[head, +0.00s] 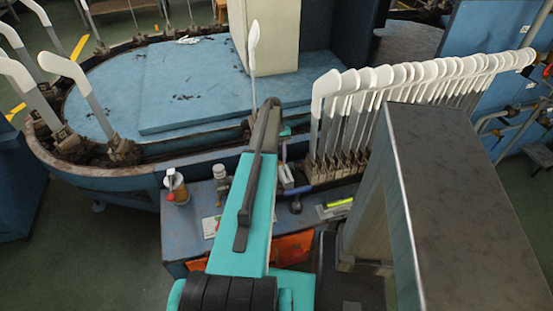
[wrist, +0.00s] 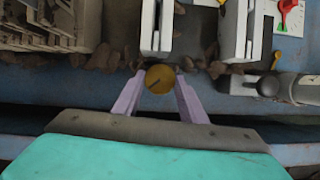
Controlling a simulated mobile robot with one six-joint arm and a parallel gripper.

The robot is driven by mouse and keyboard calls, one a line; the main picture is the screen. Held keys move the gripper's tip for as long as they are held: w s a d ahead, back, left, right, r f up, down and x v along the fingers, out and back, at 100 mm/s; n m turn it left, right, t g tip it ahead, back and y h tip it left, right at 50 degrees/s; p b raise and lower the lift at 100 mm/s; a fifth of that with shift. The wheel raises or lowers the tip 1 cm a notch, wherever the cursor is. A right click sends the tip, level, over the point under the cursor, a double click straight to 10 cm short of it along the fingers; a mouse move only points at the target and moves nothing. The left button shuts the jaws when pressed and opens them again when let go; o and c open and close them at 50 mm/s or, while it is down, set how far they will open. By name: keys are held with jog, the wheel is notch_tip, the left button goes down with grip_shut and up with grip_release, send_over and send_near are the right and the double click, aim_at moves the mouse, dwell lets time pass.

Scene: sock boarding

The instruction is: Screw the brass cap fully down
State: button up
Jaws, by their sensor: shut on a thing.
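The brass cap (wrist: 160,76) is a round, dull gold disc with a short dark line on its face, in the wrist view at the middle. My gripper (wrist: 159,84) has its two pale purple fingers on either side of the cap, shut on it. The cap sits just below the end of a grey-white upright part (wrist: 157,30). What lies under the cap is hidden, so I cannot tell how far down it sits. In the head view my teal arm hides the cap and the fingers.
A blue bench (head: 188,233) bears a small jar (head: 176,187) on its left. A row of white sock boards (head: 390,85) rises at the right. A blue oval machine table (head: 110,90) stands behind. In the wrist view, a grey cylinder (wrist: 290,87) lies right of the cap.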

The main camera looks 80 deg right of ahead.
jog(key=m, duration=0.1)
jog(key=m+t, duration=0.1)
jog(key=shift+a+m, duration=0.25)
jog(key=shift+m, duration=0.15)
jog(key=shift+m+t+p, duration=0.3)
jog(key=shift+m+t, duration=0.5)
jog(key=shift+m, duration=1)
jog(key=o, duration=1.1)
jog(key=shift+c, duration=0.2)
jog(key=shift+s, duration=0.1)
jog(key=shift+s+d, duration=0.1)
jog(key=shift+s, duration=0.05)
jog(key=shift+r, duration=0.15)
